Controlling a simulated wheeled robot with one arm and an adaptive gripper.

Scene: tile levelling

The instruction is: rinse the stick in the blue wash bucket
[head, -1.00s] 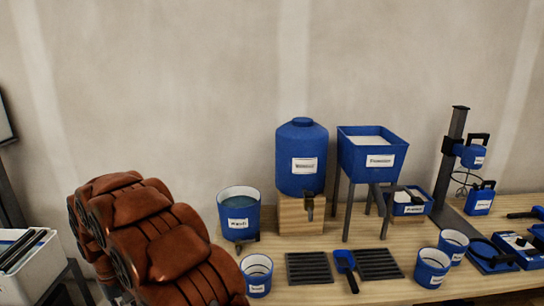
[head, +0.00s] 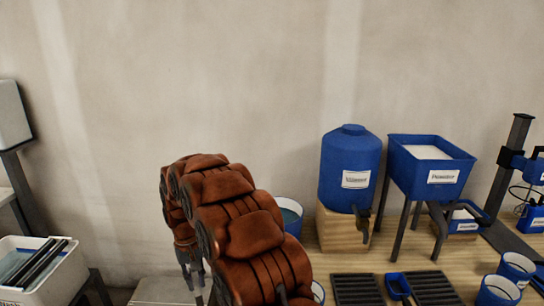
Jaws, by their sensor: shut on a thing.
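The blue wash bucket (head: 293,228) stands at the left end of the wooden bench, with water inside a pale rim. My arm covers its left and lower part. My gripper (head: 196,284) points down at the left of my arm, beyond the bench's left end and apart from the bucket. It is shut on the stick, but the stick itself is hard to make out, and the fingertips are partly hidden by my arm.
A blue water tank (head: 350,168) on a wooden block and a blue hopper (head: 430,165) on legs stand right of the bucket. Black grates (head: 357,290) and a blue scoop (head: 398,286) lie in front. A white bin (head: 35,285) with dark strips stands at far left.

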